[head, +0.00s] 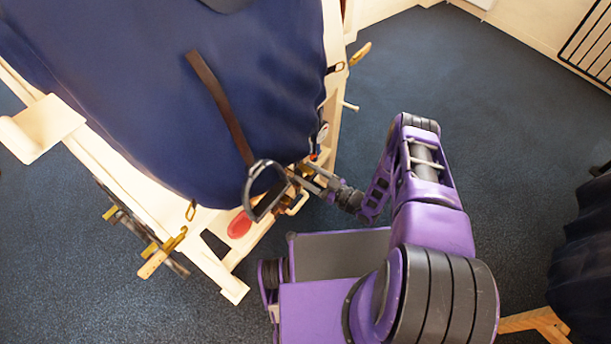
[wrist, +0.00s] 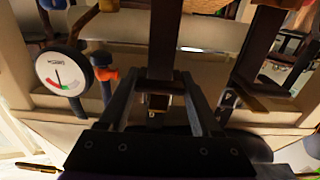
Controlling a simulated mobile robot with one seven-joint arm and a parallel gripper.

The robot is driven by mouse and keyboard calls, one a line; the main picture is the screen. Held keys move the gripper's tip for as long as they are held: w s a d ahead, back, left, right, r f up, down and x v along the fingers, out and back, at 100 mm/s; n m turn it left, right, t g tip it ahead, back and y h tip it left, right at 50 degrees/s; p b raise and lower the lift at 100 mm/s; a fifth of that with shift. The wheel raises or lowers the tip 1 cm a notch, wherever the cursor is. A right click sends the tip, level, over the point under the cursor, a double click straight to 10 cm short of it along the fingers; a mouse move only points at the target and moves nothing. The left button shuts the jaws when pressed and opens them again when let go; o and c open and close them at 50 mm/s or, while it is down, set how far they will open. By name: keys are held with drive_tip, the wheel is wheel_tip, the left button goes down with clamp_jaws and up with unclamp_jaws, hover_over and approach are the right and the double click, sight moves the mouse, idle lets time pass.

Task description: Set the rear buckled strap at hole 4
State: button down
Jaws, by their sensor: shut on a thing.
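In the wrist view a dark brown strap (wrist: 163,42) hangs down in the middle. A small brass-coloured buckle piece (wrist: 157,101) shows at its lower end, between my fingers. My gripper (wrist: 162,84) is shut on this strap near the buckle. I cannot read its holes or which hole is set. In the head view my gripper (head: 298,178) is at the near side of the blue padded body (head: 130,95), just right of a grey stirrup (head: 257,178). The held strap is mostly hidden there by the stirrup and my fingers.
Another brown strap (wrist: 258,45) hangs at right in the wrist view, and a round dial gauge (wrist: 62,72) is at left. A stirrup strap (head: 217,95) crosses the blue body. The pale wooden frame (head: 205,250) has projecting brass-coloured fittings.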

drive_tip(key=shift+w+r, duration=0.1)
drive_tip(key=shift+r, duration=0.05)
drive_tip(key=shift+c, duration=0.4)
unclamp_jaws()
drive_tip(key=shift+s+d, duration=0.15)
drive_tip(key=shift+s, duration=0.05)
